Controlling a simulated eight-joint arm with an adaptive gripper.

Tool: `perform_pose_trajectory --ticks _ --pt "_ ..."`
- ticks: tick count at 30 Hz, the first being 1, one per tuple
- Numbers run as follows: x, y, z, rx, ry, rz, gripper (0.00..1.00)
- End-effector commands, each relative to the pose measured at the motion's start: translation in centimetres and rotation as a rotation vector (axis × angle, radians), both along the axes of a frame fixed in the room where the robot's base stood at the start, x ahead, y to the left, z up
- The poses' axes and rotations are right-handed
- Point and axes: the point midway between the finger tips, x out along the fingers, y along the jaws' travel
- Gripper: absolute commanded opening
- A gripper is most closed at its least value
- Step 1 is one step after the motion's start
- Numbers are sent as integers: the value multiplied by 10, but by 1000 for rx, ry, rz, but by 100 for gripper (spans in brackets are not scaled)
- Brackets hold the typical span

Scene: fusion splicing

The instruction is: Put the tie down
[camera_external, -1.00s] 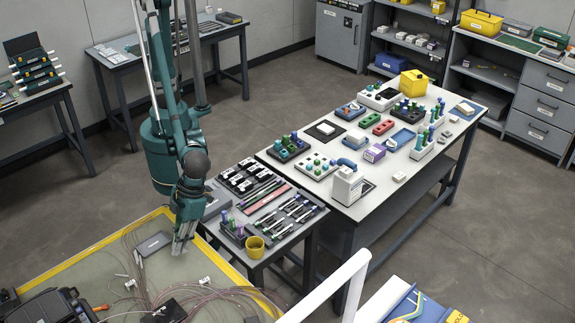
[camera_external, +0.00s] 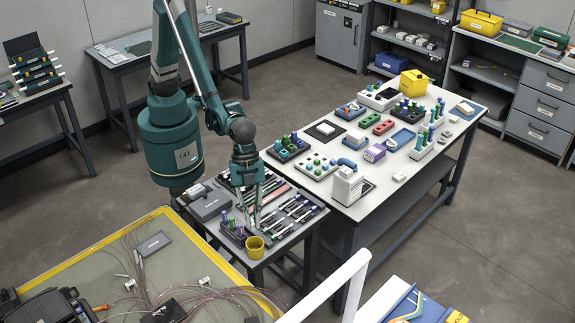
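My gripper (camera_external: 256,220) points down over the small side table (camera_external: 284,246), between a dark block with blue, green and purple pegs (camera_external: 233,230) and a dark tray of slim tools (camera_external: 289,214). Its pale fingers reach close to the tray's left end and stand just behind a yellow cup (camera_external: 255,247). I cannot make out a tie in or under the fingers; it is too small or hidden. Whether the fingers are apart or closed on something thin is not clear at this size, nor whether they touch the tray.
A yellow-edged mat (camera_external: 101,246) with loose cables, a grey box (camera_external: 153,244) and a black case (camera_external: 50,306) fills the lower left. The white table (camera_external: 400,172) with bottles and racks stands right. A white rail (camera_external: 325,288) crosses the front.

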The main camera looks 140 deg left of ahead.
Motion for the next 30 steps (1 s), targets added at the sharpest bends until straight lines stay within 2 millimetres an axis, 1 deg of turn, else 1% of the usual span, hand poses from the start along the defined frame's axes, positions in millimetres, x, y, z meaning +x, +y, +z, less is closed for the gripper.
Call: perform_pose_trajectory --ticks 1,6,9,13,15,19,30 --pt "3 18 6 2 0 61 4" --pt "12 70 15 1 -1 273 4" --pt "15 96 19 0 0 379 4" --pt "16 123 23 0 1 484 4" --pt "17 132 25 1 1 522 4" --pt "17 142 26 0 1 562 4" --pt "18 144 25 0 1 572 4"
